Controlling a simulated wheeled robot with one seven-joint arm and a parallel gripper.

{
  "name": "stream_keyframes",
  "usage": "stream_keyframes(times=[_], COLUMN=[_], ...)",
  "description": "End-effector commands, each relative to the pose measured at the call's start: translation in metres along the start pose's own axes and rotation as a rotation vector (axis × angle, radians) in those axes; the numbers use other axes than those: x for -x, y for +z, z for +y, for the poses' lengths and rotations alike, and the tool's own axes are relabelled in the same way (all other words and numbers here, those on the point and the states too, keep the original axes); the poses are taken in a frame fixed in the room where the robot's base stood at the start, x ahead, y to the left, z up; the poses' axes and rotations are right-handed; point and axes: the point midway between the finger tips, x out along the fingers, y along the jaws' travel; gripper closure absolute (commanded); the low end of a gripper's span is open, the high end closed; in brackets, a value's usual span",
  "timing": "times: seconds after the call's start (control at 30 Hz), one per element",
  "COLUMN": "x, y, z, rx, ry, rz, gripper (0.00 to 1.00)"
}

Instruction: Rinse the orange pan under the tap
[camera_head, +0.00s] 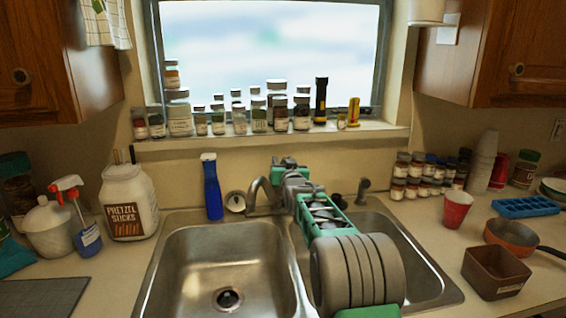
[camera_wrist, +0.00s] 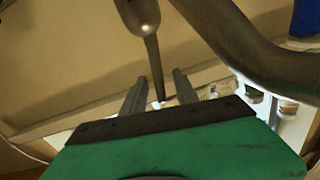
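The orange pan (camera_head: 510,235) with a black handle sits on the counter at the right, behind a brown square container, well away from my gripper. The tap (camera_head: 262,190) rises behind the double sink; its curved spout also shows in the wrist view (camera_wrist: 235,40). My gripper (camera_wrist: 160,74) is at the tap, with its fingers apart and nothing visibly gripped. A slim tapering metal part of the tap, seemingly its lever (camera_wrist: 152,55), lines up with the gap between the fingers; contact cannot be told. In the head view my arm hides the fingertips.
The left basin (camera_head: 220,265) is empty; my arm covers much of the right basin (camera_head: 425,270). A blue bottle (camera_head: 212,190) stands left of the tap. The brown container (camera_head: 495,272), red cup (camera_head: 457,210) and blue tray (camera_head: 525,207) crowd the right counter. Jars line the sill.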

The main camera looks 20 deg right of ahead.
Motion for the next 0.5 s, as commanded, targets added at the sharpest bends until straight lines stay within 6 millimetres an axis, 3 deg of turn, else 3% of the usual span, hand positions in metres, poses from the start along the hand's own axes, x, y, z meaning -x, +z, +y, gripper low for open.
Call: stream_keyframes(times=[0.43, 0.5], x=[0.0004, 0.0004], y=[0.0001, 0.0001], z=[0.0006, 0.0005], rx=[0.0, 0.0], ry=[0.001, 0.001], rz=[-0.001, -0.001], gripper=[1.0, 1.0])
